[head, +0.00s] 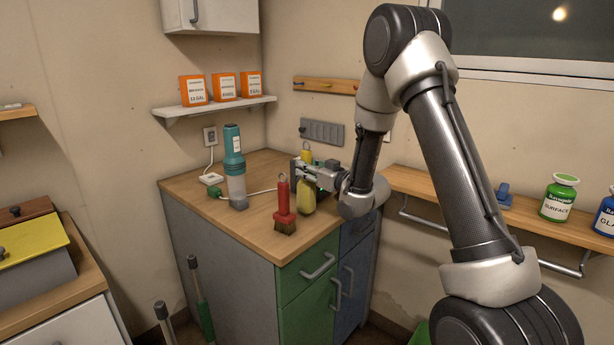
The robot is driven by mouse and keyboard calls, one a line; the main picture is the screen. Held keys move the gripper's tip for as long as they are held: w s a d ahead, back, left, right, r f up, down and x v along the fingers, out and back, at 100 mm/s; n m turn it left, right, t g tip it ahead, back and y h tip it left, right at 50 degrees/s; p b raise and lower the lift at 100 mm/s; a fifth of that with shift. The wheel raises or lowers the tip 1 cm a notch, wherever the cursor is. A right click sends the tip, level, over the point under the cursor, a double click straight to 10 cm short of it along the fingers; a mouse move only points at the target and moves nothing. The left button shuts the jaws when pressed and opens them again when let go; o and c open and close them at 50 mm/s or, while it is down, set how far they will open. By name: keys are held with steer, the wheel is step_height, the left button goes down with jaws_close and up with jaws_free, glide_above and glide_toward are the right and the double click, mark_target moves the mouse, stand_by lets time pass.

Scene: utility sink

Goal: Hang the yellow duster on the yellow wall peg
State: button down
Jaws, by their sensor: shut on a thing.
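The yellow duster (307,200) is upright over the right part of the wooden counter, behind and right of a red brush. My gripper (307,174) reaches in from the right and is shut on the duster, around its middle below the yellow top. The fingers partly hide it. I cannot tell whether its lower end touches the counter. A wooden peg rail (340,87) is on the back wall, above and behind the gripper. Its small pegs are hard to make out; one near the middle looks yellowish. My arm hides the rail's right end.
The red brush (284,205) stands close in front of the duster. A teal and grey bottle-shaped device (235,165) with a cord stands left on the counter (225,218). A grey wall strip (322,132) sits below the rail. A shelf (215,107) holds orange boxes.

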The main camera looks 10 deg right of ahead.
steer(key=shift+f, duration=0.9)
steer(key=c, duration=1.2)
jaws_free()
steer(key=shift+f, duration=0.15)
steer(key=shift+c, duration=0.2)
